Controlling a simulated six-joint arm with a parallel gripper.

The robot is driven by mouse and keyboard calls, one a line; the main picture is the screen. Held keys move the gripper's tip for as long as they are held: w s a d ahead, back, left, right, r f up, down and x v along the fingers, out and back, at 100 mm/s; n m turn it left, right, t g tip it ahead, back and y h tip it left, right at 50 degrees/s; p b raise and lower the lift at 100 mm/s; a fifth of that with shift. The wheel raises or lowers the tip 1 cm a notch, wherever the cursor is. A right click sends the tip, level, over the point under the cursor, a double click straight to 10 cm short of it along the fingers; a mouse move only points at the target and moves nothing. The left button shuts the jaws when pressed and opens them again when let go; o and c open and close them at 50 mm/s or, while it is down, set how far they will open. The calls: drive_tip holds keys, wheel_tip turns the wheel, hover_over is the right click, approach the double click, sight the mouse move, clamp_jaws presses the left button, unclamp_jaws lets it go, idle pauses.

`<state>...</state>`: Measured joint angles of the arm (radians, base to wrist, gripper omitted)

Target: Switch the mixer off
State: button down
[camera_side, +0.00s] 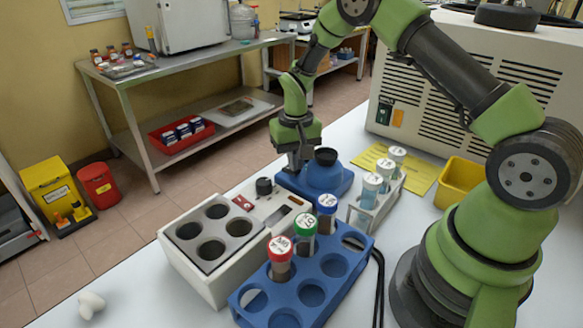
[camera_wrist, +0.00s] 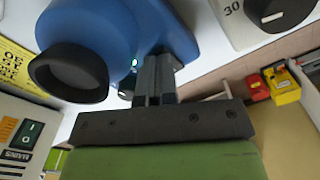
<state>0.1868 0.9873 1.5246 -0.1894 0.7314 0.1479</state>
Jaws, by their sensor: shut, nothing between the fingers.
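The mixer (camera_side: 318,181) is a blue unit with a black cup on top, standing on the white bench. In the wrist view its blue body (camera_wrist: 110,25) and black cup (camera_wrist: 72,75) fill the upper left. A small green light (camera_wrist: 134,62) glows on its body, with a dark part just below it, partly hidden by my fingers. My gripper (camera_wrist: 157,62) is shut and empty, its fingertips close against the mixer's side by that light. In the side view my gripper (camera_side: 292,166) points down at the mixer's left end. I cannot tell whether it touches.
A white heater block (camera_side: 190,275) with a black knob stands to the mixer's left. A blue rack (camera_side: 300,300) with capped tubes is in front. A white rack (camera_side: 379,190) of tubes and a yellow bin (camera_side: 460,183) are at right. A large beige machine (camera_side: 450,85) stands behind.

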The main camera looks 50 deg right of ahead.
drive_tip(key=shift+f, duration=0.45)
drive_tip(key=shift+r, duration=3.55)
drive_tip(key=shift+r, duration=0.1)
drive_tip(key=s+a+r+t, duration=0.2)
drive_tip(key=s+a+r, duration=0.15)
drive_tip(key=r, duration=0.45)
drive_tip(key=s+a+r+t, duration=0.1)
drive_tip(key=s+a+r, duration=0.1)
drive_tip(key=s+r, duration=0.35)
drive_tip(key=s+a+r+n+t+y, duration=0.1)
drive_tip(key=s+a+r+t, duration=0.1)
drive_tip(key=s, duration=0.4)
drive_tip(key=s+a+r+n+t+y, duration=0.1)
drive_tip(key=s+a+r+t, duration=0.1)
drive_tip(key=s, duration=0.4)
drive_tip(key=shift+v, duration=0.85)
drive_tip(key=shift+w+a+r, duration=0.1)
drive_tip(key=shift+a, duration=0.05)
